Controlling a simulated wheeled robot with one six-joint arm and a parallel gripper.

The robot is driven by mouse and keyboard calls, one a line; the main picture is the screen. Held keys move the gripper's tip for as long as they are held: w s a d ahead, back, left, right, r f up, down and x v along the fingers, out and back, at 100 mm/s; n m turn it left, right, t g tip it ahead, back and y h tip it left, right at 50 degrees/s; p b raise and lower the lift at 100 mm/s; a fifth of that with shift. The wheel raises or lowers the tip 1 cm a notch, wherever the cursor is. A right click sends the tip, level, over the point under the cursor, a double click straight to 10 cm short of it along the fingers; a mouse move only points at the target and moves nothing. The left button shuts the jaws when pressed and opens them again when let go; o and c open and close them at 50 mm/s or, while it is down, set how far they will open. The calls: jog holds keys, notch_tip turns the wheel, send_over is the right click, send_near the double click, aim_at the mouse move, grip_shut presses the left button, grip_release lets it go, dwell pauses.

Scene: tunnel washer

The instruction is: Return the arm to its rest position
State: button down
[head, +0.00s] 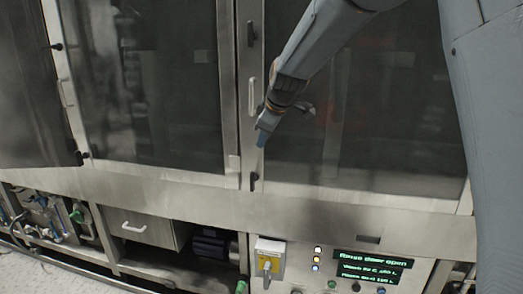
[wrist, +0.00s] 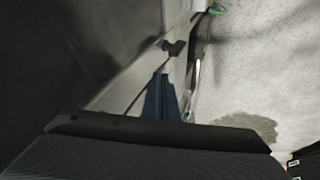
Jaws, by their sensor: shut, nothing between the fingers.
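My gripper (head: 262,139) is shut and empty in the head view. It points down in front of the frame between two dark glass doors of the tunnel washer, close to the upright handle (head: 251,98) and above a small dark latch (head: 254,178). My arm comes down to it from the upper right. In the wrist view my gripper (wrist: 161,84) shows as narrow blue-grey fingers close together, with a dark latch (wrist: 174,47) beyond them. Whether the fingers touch the washer cannot be told.
A display (head: 371,268) below reads "Rinse door open". A yellow-labelled switch box (head: 270,257) sits left of it. A dark door panel (head: 35,90) stands at the far left. A drawer (head: 138,226) and green-handled valves sit low on the left. Pale floor (wrist: 262,75) shows in the wrist view.

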jog(key=b+v, duration=0.1)
jog(key=v, duration=0.3)
jog(key=s+d+f+m+g+h, duration=0.1)
jog(key=s+d+f+m, duration=0.3)
jog(key=s+f, duration=0.4)
jog(key=s+d+f+m+g+h, duration=0.1)
jog(key=s+d+f+m, duration=0.4)
jog(key=s, duration=0.8)
jog(key=s+d+f+m+g, duration=0.3)
jog(key=s+d+f, duration=0.5)
jog(key=s+f, duration=0.3)
jog(key=shift+m+h, duration=0.4)
jog(key=shift+m, duration=0.4)
